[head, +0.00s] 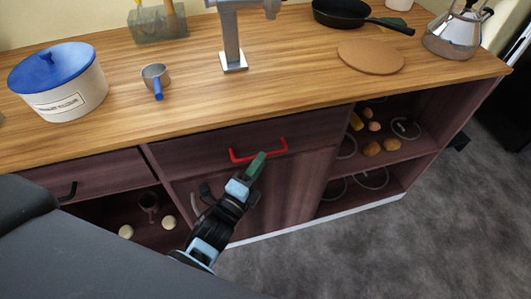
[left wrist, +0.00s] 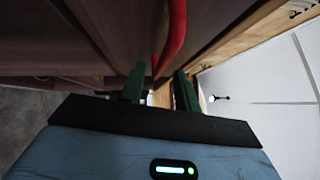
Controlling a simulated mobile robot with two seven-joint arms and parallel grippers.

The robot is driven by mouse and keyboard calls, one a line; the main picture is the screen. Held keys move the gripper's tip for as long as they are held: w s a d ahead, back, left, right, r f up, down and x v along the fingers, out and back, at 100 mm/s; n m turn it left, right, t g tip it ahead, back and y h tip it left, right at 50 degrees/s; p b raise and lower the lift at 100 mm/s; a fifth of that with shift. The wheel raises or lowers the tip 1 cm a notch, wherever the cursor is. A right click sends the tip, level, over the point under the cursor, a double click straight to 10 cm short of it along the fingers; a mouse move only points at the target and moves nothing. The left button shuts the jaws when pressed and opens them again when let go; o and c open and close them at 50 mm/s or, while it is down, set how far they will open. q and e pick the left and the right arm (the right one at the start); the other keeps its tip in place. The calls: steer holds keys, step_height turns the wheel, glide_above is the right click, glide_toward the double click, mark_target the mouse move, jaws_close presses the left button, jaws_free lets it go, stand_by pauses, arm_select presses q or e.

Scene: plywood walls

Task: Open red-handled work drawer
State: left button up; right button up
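The work drawer (head: 208,146) is a dark purple-brown front under the wooden counter, and it looks flush with the cabinet. Its red bar handle (head: 243,158) runs across the drawer front. The red handle (left wrist: 174,35) comes down from the top toward the gap between the fingertips. I cannot tell whether they touch. My right gripper is in neither view.
On the counter (head: 300,75) stand a blue-lidded pot (head: 62,95), a small blue-handled pan (head: 156,78), a faucet (head: 231,45), a round board (head: 370,56) and a kettle (head: 458,32). Open shelves (head: 405,150) at right hold food items. Grey floor lies in front.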

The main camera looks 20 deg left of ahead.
arm_select(q)
steer(key=shift+x, duration=1.9)
steer(key=shift+c, duration=0.4)
jaws_close()
